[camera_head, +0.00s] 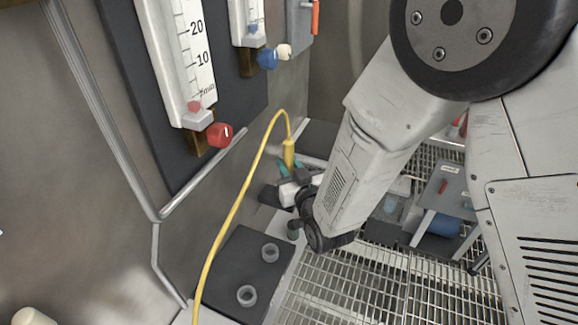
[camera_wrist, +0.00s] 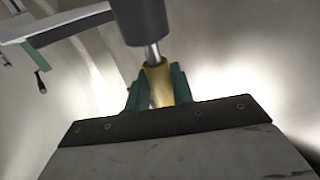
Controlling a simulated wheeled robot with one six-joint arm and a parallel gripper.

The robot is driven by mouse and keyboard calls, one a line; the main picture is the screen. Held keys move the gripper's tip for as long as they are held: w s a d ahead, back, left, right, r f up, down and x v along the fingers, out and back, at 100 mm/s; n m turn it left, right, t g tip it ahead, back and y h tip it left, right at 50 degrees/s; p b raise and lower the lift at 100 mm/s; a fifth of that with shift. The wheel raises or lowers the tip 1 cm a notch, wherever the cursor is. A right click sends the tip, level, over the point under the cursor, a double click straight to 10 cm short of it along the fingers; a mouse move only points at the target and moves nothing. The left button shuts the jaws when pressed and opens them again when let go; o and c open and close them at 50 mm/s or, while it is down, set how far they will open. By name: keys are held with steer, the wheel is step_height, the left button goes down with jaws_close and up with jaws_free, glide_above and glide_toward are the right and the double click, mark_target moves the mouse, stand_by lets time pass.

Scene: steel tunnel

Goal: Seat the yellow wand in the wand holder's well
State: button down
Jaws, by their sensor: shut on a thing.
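The yellow wand (camera_head: 289,152) stands roughly upright, its yellow cable rising from its top and looping down to the left. My gripper (camera_head: 290,172) is shut on it with green fingers. In the wrist view the yellow grip (camera_wrist: 158,84) sits between the green fingers (camera_wrist: 157,90); a metal neck and a dark grey cylindrical end (camera_wrist: 140,20) extend beyond it. In the head view a dark cylinder (camera_head: 293,230) shows below the gripper, apart from the plate. Two open grey rings, (camera_head: 270,252) and (camera_head: 247,295), stand on a dark plate (camera_head: 225,262); which one is the holder's well, I cannot tell.
The wall at the left carries a gauge panel (camera_head: 180,60) with a red knob (camera_head: 220,134), a blue valve (camera_head: 267,58) and a metal pipe rail (camera_head: 205,172). Grating floor (camera_head: 340,290) lies right of the plate. A grey stand (camera_head: 443,188) is at the right.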

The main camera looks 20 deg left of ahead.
steer(key=shift+f, duration=0.2)
steer(key=c, duration=1.2)
jaws_free()
steer(key=shift+r, duration=0.25)
steer(key=v, duration=1.2)
steer(key=shift+w, duration=0.15)
